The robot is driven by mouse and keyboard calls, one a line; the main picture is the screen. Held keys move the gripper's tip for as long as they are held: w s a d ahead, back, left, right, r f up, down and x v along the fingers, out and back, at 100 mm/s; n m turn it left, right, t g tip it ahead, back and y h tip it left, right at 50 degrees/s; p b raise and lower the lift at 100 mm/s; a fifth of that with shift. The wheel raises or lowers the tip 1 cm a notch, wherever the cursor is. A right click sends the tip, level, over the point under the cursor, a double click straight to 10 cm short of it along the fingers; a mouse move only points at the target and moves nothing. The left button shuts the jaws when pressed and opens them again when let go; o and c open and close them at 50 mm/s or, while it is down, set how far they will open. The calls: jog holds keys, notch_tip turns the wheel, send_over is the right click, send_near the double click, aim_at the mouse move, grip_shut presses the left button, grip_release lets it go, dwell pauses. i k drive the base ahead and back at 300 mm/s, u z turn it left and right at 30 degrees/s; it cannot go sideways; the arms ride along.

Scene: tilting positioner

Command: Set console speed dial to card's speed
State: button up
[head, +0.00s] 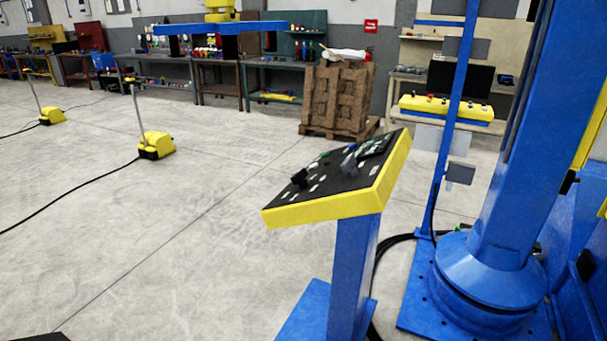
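The console (322,211) stands in the middle right of the head view, a tilted black panel with a yellow rim on a blue post. A black knob (299,179) sits at the panel's lower left, and a grey raised control (348,164) stands nearer its middle. Labels are too small to read, so I cannot tell which control is the speed dial or where it points. No card with a readable speed shows. Grey plates (461,173) hang on the blue pole behind, with no legible text. My gripper is not in view.
A thick blue column (510,150) on a round base stands right of the console. Black cables lie behind the console post. Yellow foot units (156,145) with upright rods stand at the left. Brown stacked pallets (338,100) and workbenches line the back.

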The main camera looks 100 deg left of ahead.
aim_at(298, 177)
jog(key=u, duration=4.2)
jog(key=i, duration=1.6)
jog(key=u, duration=0.3)
jog(key=i, duration=1.85)
jog(key=z, duration=0.55)
